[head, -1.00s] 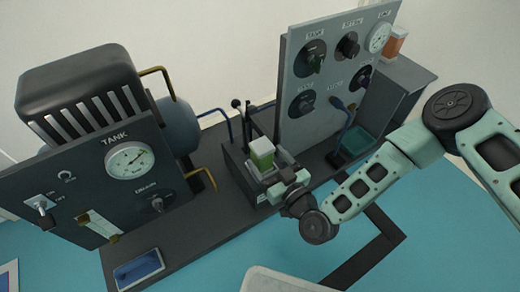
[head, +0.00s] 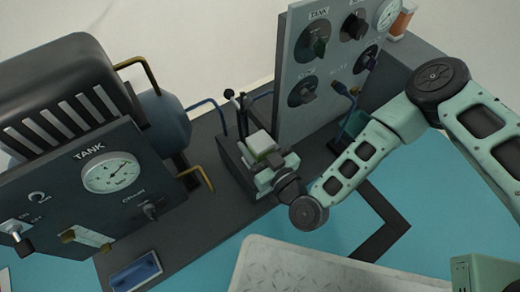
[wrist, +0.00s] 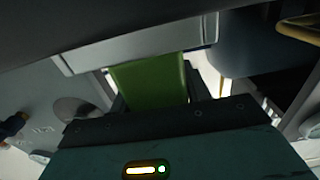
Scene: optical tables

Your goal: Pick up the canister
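The canister, a small green block with a pale top (head: 261,141), stands at the dark box in the middle of the head view. My gripper (head: 278,168) is right at it, on the near side, and covers most of its green side. In the wrist view the green side (wrist: 150,82) shows straight ahead below a wide grey-white part (wrist: 140,45). Its lower end is hidden behind the dark edge of my gripper. My fingertips cannot be made out clearly, so I cannot tell whether they press on it.
The dark box (head: 232,158) has small levers (head: 240,103) behind it. A tank panel with a gauge (head: 111,172) stands at left, with yellow and blue pipes between. An upright panel of knobs (head: 325,75) stands at right. An orange container (head: 402,20) sits behind it. A pale tray (head: 300,268) lies in front.

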